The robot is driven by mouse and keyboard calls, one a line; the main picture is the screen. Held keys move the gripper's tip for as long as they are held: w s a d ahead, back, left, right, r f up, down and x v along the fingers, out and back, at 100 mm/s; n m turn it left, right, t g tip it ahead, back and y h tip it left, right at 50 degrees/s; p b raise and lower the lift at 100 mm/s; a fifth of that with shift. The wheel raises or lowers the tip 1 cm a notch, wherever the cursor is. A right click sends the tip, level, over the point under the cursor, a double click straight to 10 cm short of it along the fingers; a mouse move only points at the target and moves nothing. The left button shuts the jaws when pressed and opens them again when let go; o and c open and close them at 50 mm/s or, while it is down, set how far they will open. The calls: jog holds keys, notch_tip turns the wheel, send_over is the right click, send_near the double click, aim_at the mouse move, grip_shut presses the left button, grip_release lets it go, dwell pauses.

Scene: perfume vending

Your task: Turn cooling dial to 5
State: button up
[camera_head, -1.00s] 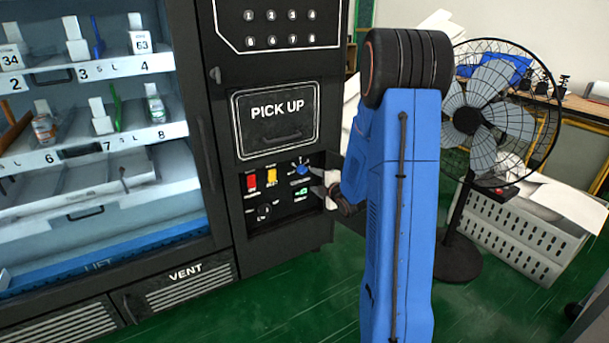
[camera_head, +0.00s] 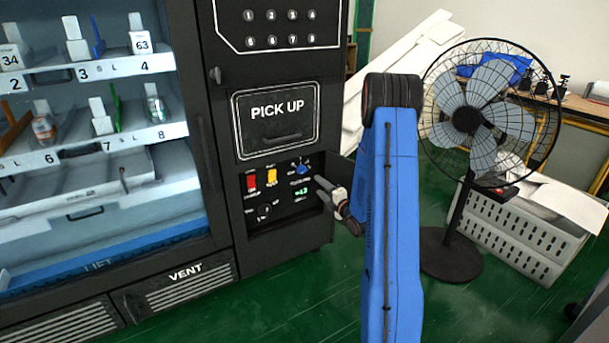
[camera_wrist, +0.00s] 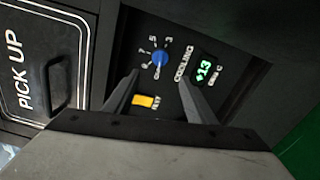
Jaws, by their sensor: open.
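The blue cooling dial (camera_head: 303,169) sits on the dark control panel below the pick-up door. In the wrist view the dial (camera_wrist: 159,59) has small numerals around it, with 3, 5 and 7 legible; I cannot tell its exact setting. A green display (camera_wrist: 204,70) beside it reads +13 and also glows in the head view (camera_head: 302,191). My gripper (camera_head: 321,187) is open and empty, to the right of and slightly below the dial. In the wrist view its fingers (camera_wrist: 158,78) point at the panel, their tips apart and near the dial. Contact is not visible.
A yellow button (camera_wrist: 143,101) lies close to the fingers in the wrist view. A red switch (camera_head: 251,182) and a dark knob (camera_head: 264,212) share the panel. An open panel door (camera_head: 342,170) stands at the right. A fan (camera_head: 487,115) stands farther right.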

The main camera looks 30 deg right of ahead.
aim_at(303, 172)
jog(key=w, duration=1.3)
jog(key=shift+w, duration=0.3)
jog(key=c, duration=1)
